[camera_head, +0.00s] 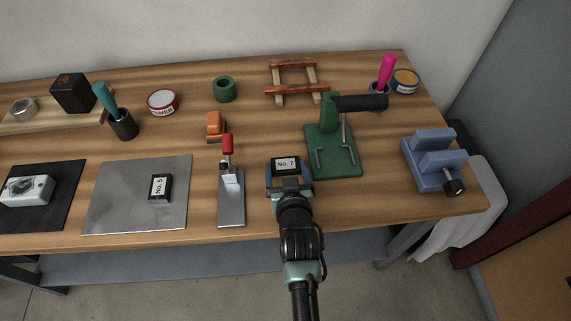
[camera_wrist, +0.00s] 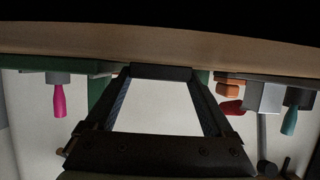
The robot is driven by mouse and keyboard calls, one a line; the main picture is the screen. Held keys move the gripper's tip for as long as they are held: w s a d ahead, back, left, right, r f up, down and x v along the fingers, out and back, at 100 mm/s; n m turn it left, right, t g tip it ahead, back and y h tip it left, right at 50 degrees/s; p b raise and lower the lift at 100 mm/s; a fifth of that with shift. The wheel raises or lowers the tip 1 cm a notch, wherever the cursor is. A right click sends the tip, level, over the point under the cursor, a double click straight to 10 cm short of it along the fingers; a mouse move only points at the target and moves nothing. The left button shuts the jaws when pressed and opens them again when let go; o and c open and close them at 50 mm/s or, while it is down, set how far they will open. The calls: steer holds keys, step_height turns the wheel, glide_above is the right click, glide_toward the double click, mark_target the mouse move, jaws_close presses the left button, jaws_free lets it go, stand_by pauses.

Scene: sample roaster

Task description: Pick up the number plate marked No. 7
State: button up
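The number plate marked No. 7 (camera_head: 286,163) is a small dark block with a white label, facing up toward the head camera. My gripper (camera_head: 289,178) is around it, one finger on each side, in front of the green press. In the wrist view the plate (camera_wrist: 160,72) shows as a dark bar spanning between my fingertips, and both fingers appear to touch its ends. Whether it is clear of the bench top is hard to tell. Another plate, marked No. 5 (camera_head: 160,187), lies on a grey metal sheet (camera_head: 110,205) to the left.
A toggle clamp with a red handle (camera_head: 227,145) stands close left of my gripper. The green press (camera_head: 335,165) with a black handle is close right and behind. A blue vise (camera_head: 430,165) is at the right end. Bare wooden bench (camera_head: 265,215) shows beside my gripper.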

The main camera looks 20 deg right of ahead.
steer(key=c, duration=0.5)
steer(key=shift+o, duration=0.2)
steer(key=shift+r, duration=0.15)
